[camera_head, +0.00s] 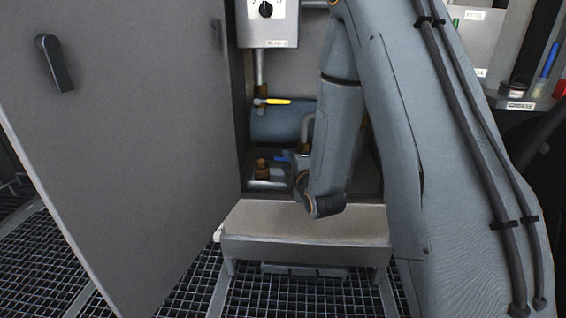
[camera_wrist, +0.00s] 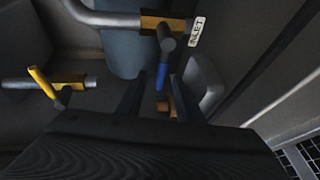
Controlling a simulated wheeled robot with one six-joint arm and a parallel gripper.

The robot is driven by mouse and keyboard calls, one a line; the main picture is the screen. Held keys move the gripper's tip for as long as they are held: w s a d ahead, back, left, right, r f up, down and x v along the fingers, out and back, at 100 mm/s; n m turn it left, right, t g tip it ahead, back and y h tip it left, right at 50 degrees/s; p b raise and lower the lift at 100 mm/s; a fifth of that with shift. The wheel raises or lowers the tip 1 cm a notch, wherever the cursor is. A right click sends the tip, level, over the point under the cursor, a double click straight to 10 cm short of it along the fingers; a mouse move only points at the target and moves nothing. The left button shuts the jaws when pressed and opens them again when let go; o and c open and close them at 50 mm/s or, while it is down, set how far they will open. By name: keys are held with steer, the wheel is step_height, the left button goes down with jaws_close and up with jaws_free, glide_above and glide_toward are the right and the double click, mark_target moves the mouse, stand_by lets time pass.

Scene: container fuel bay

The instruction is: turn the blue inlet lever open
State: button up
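The blue inlet lever (camera_wrist: 162,76) hangs from a brass valve (camera_wrist: 155,24) on a grey pipe, beside a white tag reading INLET (camera_wrist: 197,32) in the wrist view. My gripper (camera_wrist: 157,90) is open, with its two dark fingers apart on either side of the lever's blue end. I cannot tell whether either finger touches it. In the head view a bit of the blue lever (camera_head: 279,158) shows low in the cabinet, left of my gripper (camera_head: 288,161), which my arm partly hides.
A yellow lever (camera_head: 272,101) sits higher in the cabinet; a yellow lever also shows at left in the wrist view (camera_wrist: 41,82). The cabinet door (camera_head: 130,150) stands open at left. A grey step (camera_head: 305,222) lies in front, above the grated floor (camera_head: 50,265).

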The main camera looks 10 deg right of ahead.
mark_target(284, 160)
steer(key=shift+w+a+f+b, duration=0.1)
steer(key=shift+w+f+b, duration=0.1)
steer(key=shift+w, duration=0.5)
steer(key=shift+w+f+b, duration=0.1)
steer(key=shift+w+b, duration=0.15)
steer(key=shift+w, duration=0.4)
steer(key=shift+w+a+f+b, duration=0.1)
steer(key=shift+w+b, duration=0.1)
steer(key=shift+w, duration=0.5)
steer(key=shift+c, duration=0.4)
jaws_close()
